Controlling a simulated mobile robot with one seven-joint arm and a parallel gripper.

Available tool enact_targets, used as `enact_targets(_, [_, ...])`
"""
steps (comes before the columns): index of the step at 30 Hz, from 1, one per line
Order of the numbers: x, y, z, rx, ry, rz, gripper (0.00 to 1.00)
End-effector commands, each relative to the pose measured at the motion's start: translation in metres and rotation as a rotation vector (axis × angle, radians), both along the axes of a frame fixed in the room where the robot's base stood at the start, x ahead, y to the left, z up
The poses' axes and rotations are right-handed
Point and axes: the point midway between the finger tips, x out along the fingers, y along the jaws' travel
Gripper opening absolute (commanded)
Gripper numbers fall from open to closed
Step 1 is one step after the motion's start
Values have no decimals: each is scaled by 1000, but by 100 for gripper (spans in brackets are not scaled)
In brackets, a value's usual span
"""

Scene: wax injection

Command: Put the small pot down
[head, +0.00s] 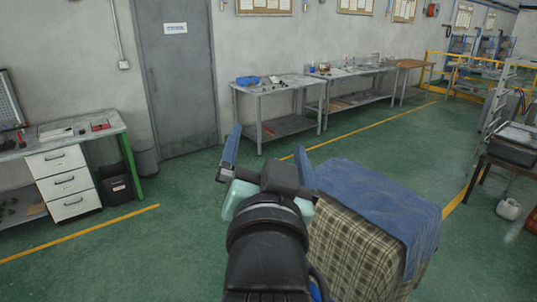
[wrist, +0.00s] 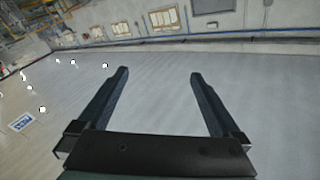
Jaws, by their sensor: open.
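My gripper (head: 268,140) is raised in front of my body, its two blue fingers spread apart and pointing away from me. In the wrist view the gripper (wrist: 160,73) is open, with nothing between the fingers. No pot is in its grasp. A small whitish rounded vessel (head: 509,208) sits on the green floor at the far right of the head view, well apart from my gripper. I cannot tell if it is the small pot.
A block covered with plaid and blue cloth (head: 375,205) stands just right of my arm. A drawer desk (head: 72,180) is at left, grey workbenches (head: 280,86) along the wall, and a dark table (head: 508,158) at right. Green floor (head: 190,235) lies open at left.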

Motion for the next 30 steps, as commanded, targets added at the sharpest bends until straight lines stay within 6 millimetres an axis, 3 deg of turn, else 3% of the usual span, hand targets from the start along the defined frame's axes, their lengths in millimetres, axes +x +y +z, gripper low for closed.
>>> enact_targets(1, [-18,-1,48,-71,-151,-15,100])
enact_targets(3, [-45,-2,101,-164,-330,-45,100])
enact_targets(6, [-84,-1,154,-263,-527,-98,100])
enact_targets(10, [-119,1,188,-336,-673,-147,100])
enact_targets(14, [-130,1,198,-358,-717,-166,100])
enact_targets(22, [-129,1,197,-357,-713,-165,100])
enact_targets(30, [-128,2,150,-353,-712,-158,100])
